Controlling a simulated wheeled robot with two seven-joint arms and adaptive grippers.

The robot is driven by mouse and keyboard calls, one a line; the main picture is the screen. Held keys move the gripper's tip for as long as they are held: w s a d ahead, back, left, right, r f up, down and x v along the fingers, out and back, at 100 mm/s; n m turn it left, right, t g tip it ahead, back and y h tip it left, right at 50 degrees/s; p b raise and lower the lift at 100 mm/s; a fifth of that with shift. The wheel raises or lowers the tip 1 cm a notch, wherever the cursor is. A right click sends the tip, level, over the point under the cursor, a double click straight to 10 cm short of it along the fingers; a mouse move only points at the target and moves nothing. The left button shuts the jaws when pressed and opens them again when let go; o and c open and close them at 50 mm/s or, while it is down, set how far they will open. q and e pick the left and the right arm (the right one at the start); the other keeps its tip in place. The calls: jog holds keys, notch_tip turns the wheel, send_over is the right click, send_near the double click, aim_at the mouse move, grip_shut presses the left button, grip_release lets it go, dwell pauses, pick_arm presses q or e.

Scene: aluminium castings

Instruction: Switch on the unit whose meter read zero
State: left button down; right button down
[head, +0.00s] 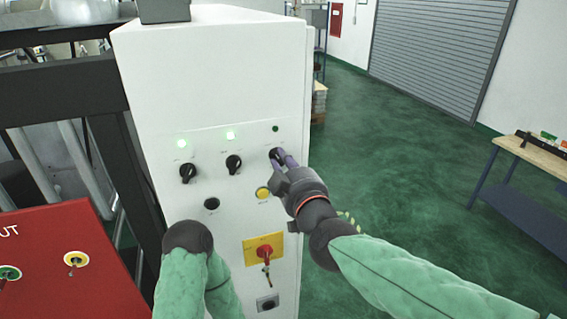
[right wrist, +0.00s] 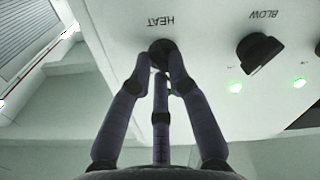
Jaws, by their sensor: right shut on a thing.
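A white cabinet (head: 215,75) carries a row of three black rotary knobs. The left knob (head: 187,172) and the middle knob (head: 233,164) stand free. Their lamps, the left lamp (head: 182,143) and middle lamp (head: 230,135), glow green. The right lamp (head: 275,128) is dark. My right gripper (head: 281,158) is shut on the right knob, the HEAT knob (right wrist: 160,50), which its fingers partly cover. In the right wrist view my right gripper (right wrist: 160,65) has its fingertips around that knob, beside the BLOW knob (right wrist: 258,52). My left gripper is out of view. No meter shows.
Below the knobs are a yellow button (head: 263,193), a red switch on a yellow plate (head: 264,252) and a black round fitting (head: 211,204). A red panel (head: 55,262) stands at lower left. A workbench (head: 530,185) stands right; green floor between is clear.

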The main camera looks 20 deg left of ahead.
jog(key=m+b, duration=0.1)
jog(key=m, duration=0.2)
jog(key=m+b, duration=0.1)
jog(key=m, duration=0.1)
jog(key=shift+f+m, duration=0.2)
jog(key=shift+m, duration=0.2)
jog(key=m+b, duration=0.1)
jog(key=m, duration=0.4)
jog(key=shift+b, duration=0.35)
jog(key=shift+m, duration=0.4)
jog(key=c, duration=1.2)
grip_release()
jog(key=v, duration=1.2)
